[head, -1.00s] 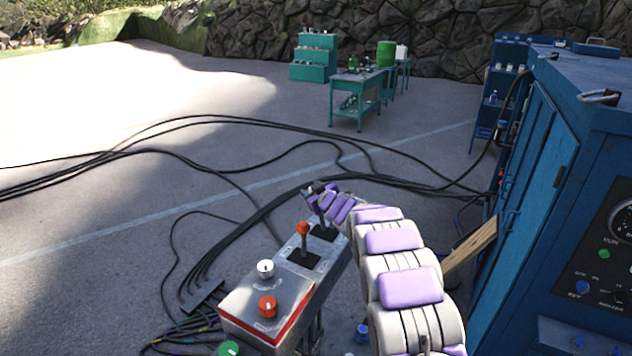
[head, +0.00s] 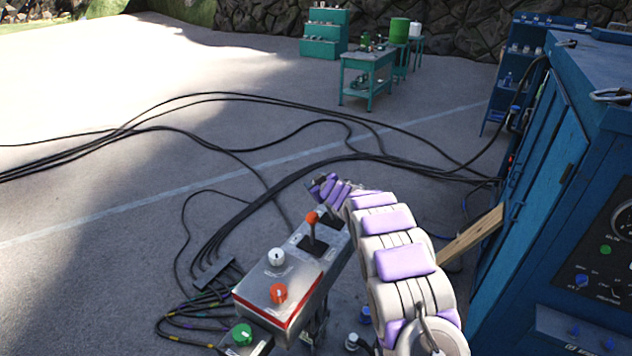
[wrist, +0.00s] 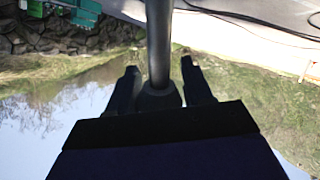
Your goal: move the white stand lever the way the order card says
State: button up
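A grey control stand (head: 318,270) is in the lower middle of the head view. An orange-topped lever (head: 312,230) rises from a dark slot plate on it. A white knob (head: 276,257) and an orange knob (head: 278,293) sit on the nearer box. My gripper (head: 318,186) is over the stand's far end and hides what is there, so no white lever is clearly visible. In the wrist view the two dark fingers (wrist: 162,88) are apart, with a dark round shaft (wrist: 160,45) between them and gaps on both sides. I cannot make out an order card.
A blue cabinet (head: 535,190) stands close on the right, with a wooden plank (head: 470,236) leaning by it. A green knob box (head: 242,335) is at the near end. Black cables (head: 215,225) cross the ground left of the stand. A green table (head: 368,75) is far back.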

jog(key=shift+o, duration=1.4)
jog(key=shift+w, duration=0.1)
jog(key=shift+o, duration=0.2)
jog(key=shift+r, duration=0.1)
jog(key=b+v, duration=0.3)
jog(key=v, duration=1.4)
jog(key=shift+b, duration=0.3)
